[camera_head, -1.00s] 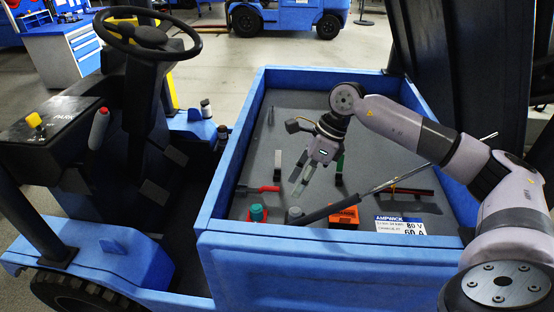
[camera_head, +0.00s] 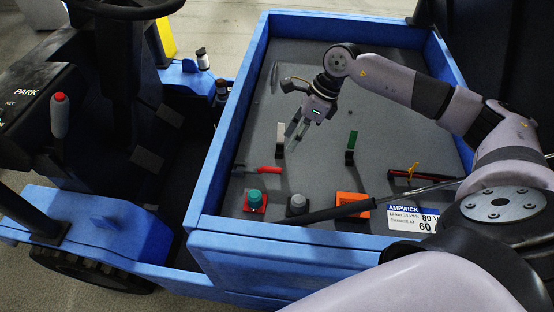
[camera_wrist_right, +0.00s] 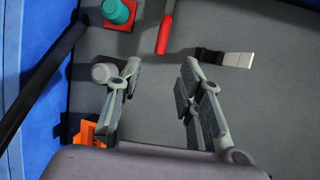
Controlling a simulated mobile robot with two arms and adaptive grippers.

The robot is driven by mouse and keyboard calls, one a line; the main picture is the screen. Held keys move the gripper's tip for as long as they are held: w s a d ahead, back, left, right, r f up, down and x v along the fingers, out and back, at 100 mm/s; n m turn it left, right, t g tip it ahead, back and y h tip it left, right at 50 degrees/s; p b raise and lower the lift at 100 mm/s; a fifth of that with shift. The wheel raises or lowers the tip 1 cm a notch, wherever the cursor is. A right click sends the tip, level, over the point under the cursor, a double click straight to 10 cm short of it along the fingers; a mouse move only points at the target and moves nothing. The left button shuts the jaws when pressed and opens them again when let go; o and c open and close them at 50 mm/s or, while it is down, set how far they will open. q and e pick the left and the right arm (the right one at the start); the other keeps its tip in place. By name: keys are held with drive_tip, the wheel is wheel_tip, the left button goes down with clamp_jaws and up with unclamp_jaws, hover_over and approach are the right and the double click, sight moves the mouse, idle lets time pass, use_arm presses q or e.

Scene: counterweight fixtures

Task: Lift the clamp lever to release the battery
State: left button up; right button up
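A red-handled lever (camera_head: 265,169) lies low on the grey deck, near the left wall of the blue bay. It also shows at the top of the right wrist view (camera_wrist_right: 166,30). A pale-tipped lever with a dark base (camera_head: 280,138) stands behind it. I cannot tell for certain which is the clamp lever. My right gripper (camera_head: 291,141) is open and empty, pointing down just right of the pale-tipped lever. In the right wrist view both levers lie beyond the spread fingertips (camera_wrist_right: 161,64), apart from them. A battery label (camera_head: 412,218) is at the front right. My left gripper is not in view.
A teal button on a red base (camera_head: 254,199), a grey knob (camera_head: 297,204) and an orange block (camera_head: 352,206) line the front edge. A dark rod (camera_head: 335,211) crosses over there. A green lever (camera_head: 351,146) stands to the right. The rear deck is mostly clear.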

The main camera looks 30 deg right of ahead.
sight(275, 168)
drive_tip(key=p+x, duration=0.2)
drive_tip(key=x, duration=0.8)
drive_tip(key=shift+w, duration=0.15)
drive_tip(key=shift+w+a+f, duration=0.1)
drive_tip(key=shift+a+f, duration=0.05)
drive_tip(key=shift+f, duration=0.5)
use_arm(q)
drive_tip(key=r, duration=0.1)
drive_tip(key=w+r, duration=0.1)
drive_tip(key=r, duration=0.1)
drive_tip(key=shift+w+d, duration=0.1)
use_arm(e)
drive_tip(key=shift+c, duration=0.4)
drive_tip(key=shift+c, duration=0.6)
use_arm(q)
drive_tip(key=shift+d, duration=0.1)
use_arm(e)
clamp_jaws()
